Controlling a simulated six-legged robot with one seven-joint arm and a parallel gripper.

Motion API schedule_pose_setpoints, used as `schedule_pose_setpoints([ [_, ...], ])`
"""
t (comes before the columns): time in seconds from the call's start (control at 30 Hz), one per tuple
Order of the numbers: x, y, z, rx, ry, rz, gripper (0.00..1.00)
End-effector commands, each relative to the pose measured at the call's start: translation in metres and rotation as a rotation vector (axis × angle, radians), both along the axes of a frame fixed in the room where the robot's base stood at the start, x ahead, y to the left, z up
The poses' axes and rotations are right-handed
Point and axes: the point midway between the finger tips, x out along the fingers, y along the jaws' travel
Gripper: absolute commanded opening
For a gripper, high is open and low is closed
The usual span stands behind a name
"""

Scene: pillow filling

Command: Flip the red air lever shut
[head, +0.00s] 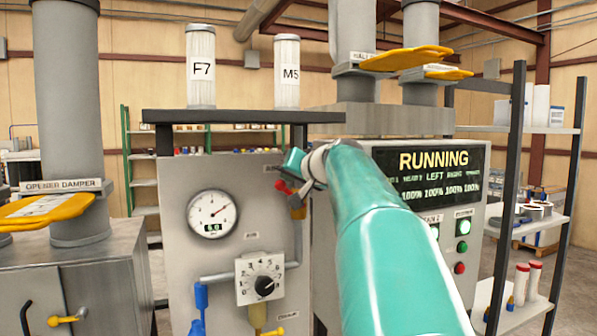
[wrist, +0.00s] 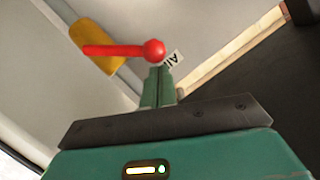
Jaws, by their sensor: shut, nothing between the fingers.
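The red air lever (wrist: 112,50) lies across the upper middle of the wrist view, with a round red ball at its right end. A yellow cylinder (wrist: 92,40) is behind its left part, and a small "AIR" label (wrist: 174,57) is just right of the ball. My gripper (wrist: 158,70) is shut and empty, its green fingertips right below the ball. I cannot tell whether they touch it. In the head view the red lever (head: 283,187) shows small on the grey panel, just below my gripper (head: 293,161). My arm hides part of the area to the right.
The grey panel carries a pressure gauge (head: 213,214) and a black dial (head: 265,284) left of my arm. A dark shelf (head: 235,116) above holds the F7 (head: 201,65) and M5 (head: 287,72) canisters. A display (head: 433,172) reading "RUNNING" stands to the right.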

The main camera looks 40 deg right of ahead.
Motion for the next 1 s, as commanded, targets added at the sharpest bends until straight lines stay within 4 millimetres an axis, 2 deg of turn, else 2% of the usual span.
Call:
schedule_pose_setpoints([
  [0.4, 0.008, 0.029, -0.025, -0.377, 0.111, 0.003, 0.0],
  [0.7, 0.01, 0.035, -0.044, -0.593, 0.175, 0.001, 0.0],
  [1.0, 0.01, 0.034, -0.054, -0.704, 0.207, 0.0, 0.0],
])
